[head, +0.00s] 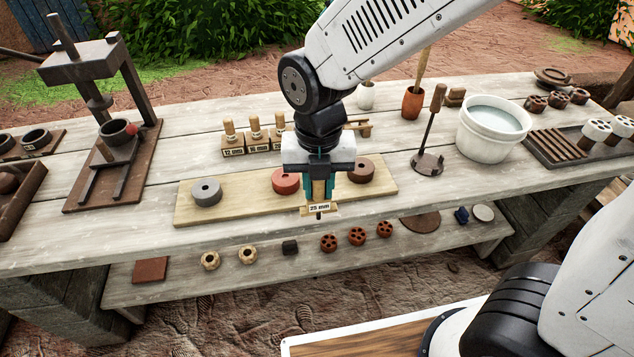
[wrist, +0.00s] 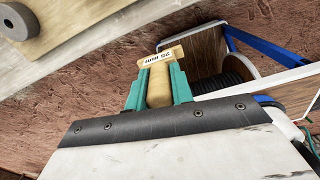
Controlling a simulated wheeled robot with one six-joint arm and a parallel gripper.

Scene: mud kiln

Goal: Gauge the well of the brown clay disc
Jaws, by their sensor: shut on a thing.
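My gripper (head: 319,190) is shut on a wooden gauge (head: 319,209) labelled "25 mm", held in the air near the table's front edge. In the wrist view the teal fingers (wrist: 160,85) clasp the gauge's handle, and its labelled end (wrist: 163,57) sticks out past them. The brown clay disc (head: 361,170) lies on the pale board, behind and right of the gripper, with a dark well in its top. The red disc (head: 286,181) lies left of the gripper, and the grey disc (head: 206,192) farther left. The gauge touches no disc.
The pale board (head: 240,204) lies along the table's front. Behind it stand gauges with labels "12 mm" (head: 234,151) and "16 mm", plus a partly hidden third. A stamp-like tool (head: 430,162) and white bucket (head: 492,135) stand right, a wooden press (head: 118,128) left. A lower shelf holds small clay pieces.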

